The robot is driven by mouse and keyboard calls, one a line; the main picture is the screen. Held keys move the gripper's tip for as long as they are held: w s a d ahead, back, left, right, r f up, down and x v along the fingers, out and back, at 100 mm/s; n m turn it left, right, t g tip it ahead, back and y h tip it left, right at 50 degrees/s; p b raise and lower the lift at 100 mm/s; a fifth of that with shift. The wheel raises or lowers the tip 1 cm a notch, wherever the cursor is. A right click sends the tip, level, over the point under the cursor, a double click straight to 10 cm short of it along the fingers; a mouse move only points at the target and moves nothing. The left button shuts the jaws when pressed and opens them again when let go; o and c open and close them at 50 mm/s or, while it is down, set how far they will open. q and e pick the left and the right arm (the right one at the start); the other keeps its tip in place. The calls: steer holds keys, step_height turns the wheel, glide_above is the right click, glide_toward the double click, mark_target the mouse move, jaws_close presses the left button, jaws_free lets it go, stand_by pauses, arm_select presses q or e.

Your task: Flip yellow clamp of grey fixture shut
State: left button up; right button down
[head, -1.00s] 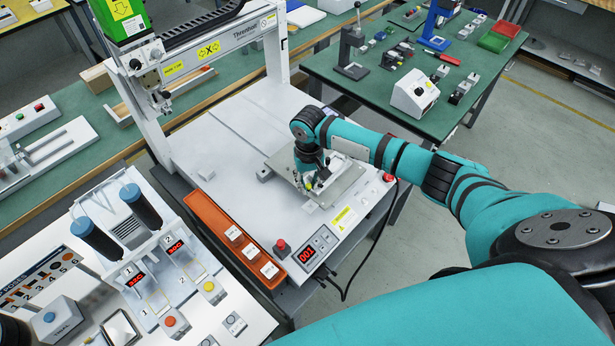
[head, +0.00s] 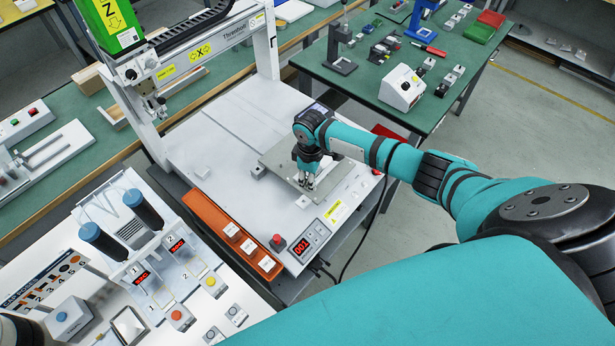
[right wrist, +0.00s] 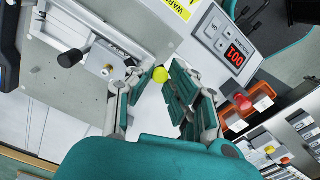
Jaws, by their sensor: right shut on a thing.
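The grey fixture (head: 274,161) is a flat plate on the white gantry machine's bed; it also fills the upper left of the right wrist view (right wrist: 62,88). The clamp's yellow tip (right wrist: 161,75) shows between my right gripper's fingertips (right wrist: 165,88) in the right wrist view. My right gripper (head: 308,184) points down at the plate's near part and is shut on the yellow clamp. The gripper hides most of the clamp in the head view, so its exact tilt cannot be told.
A control panel with a red display (head: 303,247) and a red button (head: 277,240) sits at the bed's front edge. An orange tray (head: 213,222) lies along its left side. The gantry head (head: 146,85) stands at the back left. The bed left of the plate is mostly clear.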

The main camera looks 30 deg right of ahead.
steer(key=n, duration=0.2)
steer(key=d+n, duration=0.1)
steer(key=n, duration=0.1)
steer(key=shift+w+n, duration=0.1)
steer(key=shift+n, duration=0.3)
steer(key=shift+d, duration=0.1)
stand_by(0.3)
steer(key=c, duration=1.2)
jaws_free()
steer(key=shift+c, duration=0.2)
step_height(320, 180, up, 12)
